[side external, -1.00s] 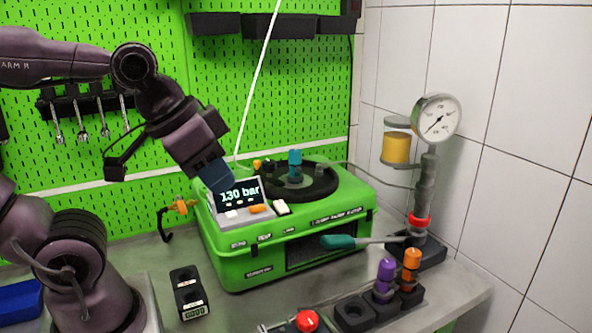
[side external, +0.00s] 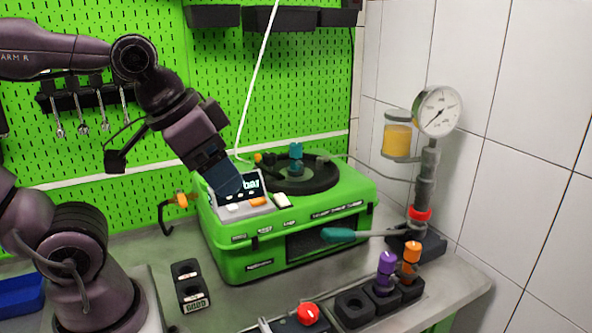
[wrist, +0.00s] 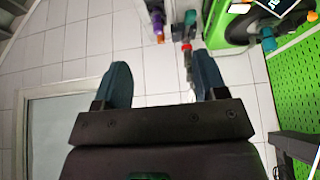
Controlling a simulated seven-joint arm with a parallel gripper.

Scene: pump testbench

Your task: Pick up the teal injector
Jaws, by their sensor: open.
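The teal injector (side external: 295,158) stands upright on the black round plate (side external: 322,180) on top of the green testbench (side external: 225,240). In the wrist view its teal top (wrist: 267,38) shows at the upper right, outside the space between my fingers. My gripper (side external: 228,184) is to the left of the injector in the side view, in front of the display, and apart from it. In the wrist view my gripper (wrist: 163,75) has its two blue fingers spread wide with nothing between them.
A purple injector (side external: 387,270) and an orange one (side external: 411,258) stand in a black rack (side external: 354,308) at the front right. A teal-handled lever (side external: 338,235) juts across the testbench front. A pressure gauge (side external: 438,110) stands at right. A thin white line rises behind the plate.

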